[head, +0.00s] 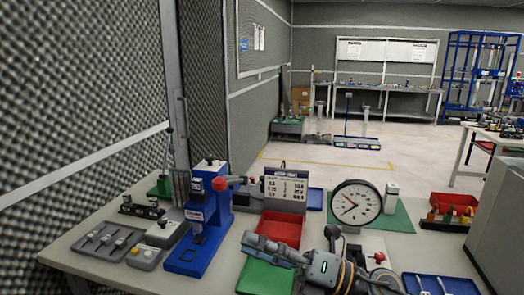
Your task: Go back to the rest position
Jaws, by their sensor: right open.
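My right gripper (250,246) is in the lower middle of the head view, with its fingers pointing left over the workbench (216,272). It is open, and I see nothing held between its fingers. It appears in front of a red tray (279,228) and a green bin or mat (264,278); whether it touches either cannot be told. My left gripper is not in view.
A blue press (203,225) with a red knob stands left of the gripper. A dial gauge (355,203) stands to the right, near a red bin (452,208) and a blue tray (440,285). Foam walls (90,90) border the left. Open floor (320,155) lies beyond.

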